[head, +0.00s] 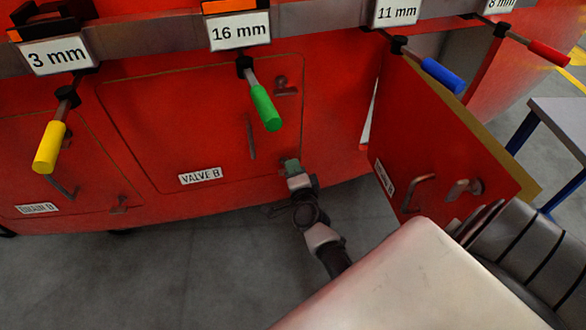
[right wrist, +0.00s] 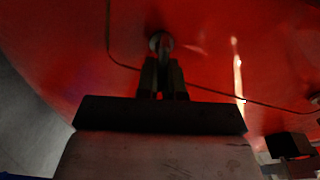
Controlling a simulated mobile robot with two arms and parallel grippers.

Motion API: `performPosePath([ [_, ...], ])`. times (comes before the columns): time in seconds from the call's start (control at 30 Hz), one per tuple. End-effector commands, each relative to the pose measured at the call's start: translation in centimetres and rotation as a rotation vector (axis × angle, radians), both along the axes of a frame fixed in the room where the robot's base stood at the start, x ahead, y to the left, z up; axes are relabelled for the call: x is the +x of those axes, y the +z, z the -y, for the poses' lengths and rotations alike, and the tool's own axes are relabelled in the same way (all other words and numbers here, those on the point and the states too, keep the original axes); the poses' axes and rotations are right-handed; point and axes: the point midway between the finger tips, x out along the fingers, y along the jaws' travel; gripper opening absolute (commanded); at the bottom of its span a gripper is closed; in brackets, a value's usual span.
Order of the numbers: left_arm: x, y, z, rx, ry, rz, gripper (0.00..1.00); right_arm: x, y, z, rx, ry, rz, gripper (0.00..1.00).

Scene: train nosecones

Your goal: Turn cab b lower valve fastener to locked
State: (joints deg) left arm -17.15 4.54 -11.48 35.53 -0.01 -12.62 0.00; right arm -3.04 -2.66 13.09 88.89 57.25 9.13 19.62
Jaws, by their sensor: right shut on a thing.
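The red VALVE B hatch (head: 200,130) is closed flush in the red cab wall. Its lower fastener (right wrist: 161,42) is a small round metal piece near the hatch's lower right corner. My right gripper (head: 291,167) reaches up to that corner from below. In the right wrist view, its fingers (right wrist: 162,80) are shut on the fastener, with the fastener's head showing beyond the tips. In the head view the fingers mostly hide the fastener, so its turn angle cannot be told. The upper fastener (head: 286,87) shows at the hatch's upper right. My left gripper is not in view.
A green-handled tool (head: 265,108) hangs in front of the hatch, and a yellow one (head: 48,147) hangs left. A blue one (head: 442,75) and a red one (head: 549,53) hang right. An open red door (head: 430,140) juts out right of my gripper. A table (head: 565,125) stands far right.

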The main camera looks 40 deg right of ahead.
Motion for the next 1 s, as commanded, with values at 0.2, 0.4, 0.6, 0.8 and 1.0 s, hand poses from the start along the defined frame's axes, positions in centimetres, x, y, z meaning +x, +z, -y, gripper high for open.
performPosePath([
  [0.2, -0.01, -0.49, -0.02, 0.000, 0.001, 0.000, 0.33, -0.04, -0.36, 0.02, 0.118, 0.001, 0.044, 0.00],
  [0.4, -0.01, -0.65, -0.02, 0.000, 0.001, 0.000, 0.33, -0.04, -0.44, 0.03, 0.178, 0.001, 0.067, 0.00],
  [0.6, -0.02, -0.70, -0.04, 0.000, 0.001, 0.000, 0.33, -0.04, -0.47, 0.02, 0.203, 0.001, 0.075, 0.00],
  [0.8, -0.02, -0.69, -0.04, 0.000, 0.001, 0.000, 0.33, -0.05, -0.47, 0.01, 0.206, 0.001, 0.076, 0.00],
  [1.0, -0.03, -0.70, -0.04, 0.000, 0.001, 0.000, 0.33, -0.05, -0.47, 0.01, 0.206, 0.001, 0.076, 0.12],
])
